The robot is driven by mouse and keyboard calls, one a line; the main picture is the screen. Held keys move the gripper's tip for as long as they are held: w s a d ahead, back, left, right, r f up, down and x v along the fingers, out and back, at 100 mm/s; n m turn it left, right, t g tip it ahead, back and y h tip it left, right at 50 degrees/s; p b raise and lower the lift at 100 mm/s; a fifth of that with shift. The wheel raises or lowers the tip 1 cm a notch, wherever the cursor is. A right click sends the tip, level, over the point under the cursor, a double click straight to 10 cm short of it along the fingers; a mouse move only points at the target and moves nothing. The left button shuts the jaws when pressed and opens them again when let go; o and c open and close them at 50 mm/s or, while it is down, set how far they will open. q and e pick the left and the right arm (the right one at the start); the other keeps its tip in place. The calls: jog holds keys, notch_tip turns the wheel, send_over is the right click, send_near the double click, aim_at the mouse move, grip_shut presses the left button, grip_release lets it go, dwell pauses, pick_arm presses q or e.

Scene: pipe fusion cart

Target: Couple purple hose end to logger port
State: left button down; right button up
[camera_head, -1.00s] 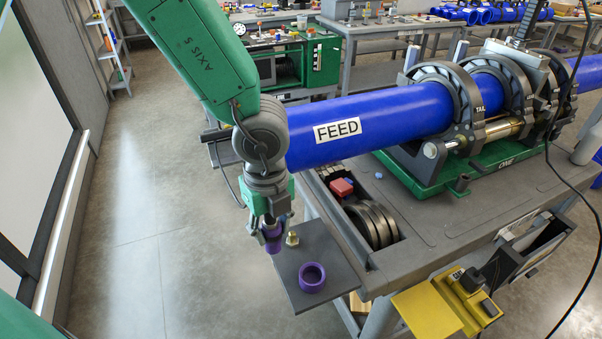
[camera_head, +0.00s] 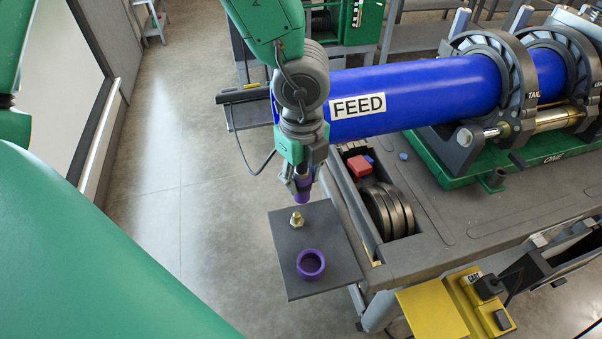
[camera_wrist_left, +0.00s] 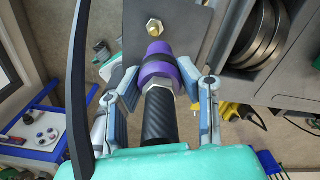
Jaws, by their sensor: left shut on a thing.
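My left gripper (camera_head: 303,184) is shut on the purple hose end (camera_wrist_left: 158,68), which has a dark band and a black hose (camera_wrist_left: 160,115) behind it. In the head view the purple tip (camera_head: 303,195) points down, just above the brass fitting in the picture, with a small gap. That brass fitting (camera_head: 296,219), apparently the logger port, stands upright on a dark plate (camera_head: 325,225). In the wrist view the brass fitting (camera_wrist_left: 154,27) is beyond the tip, nearly in line and apart from it. My right gripper is not in view.
A purple open ring or cup (camera_head: 310,264) stands on the plate near its front. The cart (camera_head: 450,225) carries a blue FEED pipe (camera_head: 425,95) close beside my left wrist. A yellow box (camera_head: 478,300) is at the lower right. Left of the plate is open floor.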

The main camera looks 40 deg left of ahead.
aim_at(300, 194)
pick_arm(q)
jog(key=shift+s+f, duration=0.1)
jog(key=shift+f, duration=0.35)
jog(key=f+b, duration=0.1)
jog(key=a+f+b, duration=0.1)
jog(key=f, duration=0.1)
jog(key=a+f+b, duration=0.1)
jog(key=shift+f+b, duration=0.15)
jog(key=shift+b, duration=0.2)
jog(key=shift+d, duration=0.8)
jog(key=shift+a, duration=0.8)
jog(key=shift+d, duration=0.6)
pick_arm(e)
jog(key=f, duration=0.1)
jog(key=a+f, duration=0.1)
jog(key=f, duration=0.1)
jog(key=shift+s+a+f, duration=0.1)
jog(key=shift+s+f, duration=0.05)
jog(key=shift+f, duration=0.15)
pick_arm(q)
jog(key=shift+s+d, duration=0.1)
jog(key=shift+d, duration=0.1)
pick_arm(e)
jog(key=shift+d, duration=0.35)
pick_arm(q)
jog(key=shift+a, duration=0.25)
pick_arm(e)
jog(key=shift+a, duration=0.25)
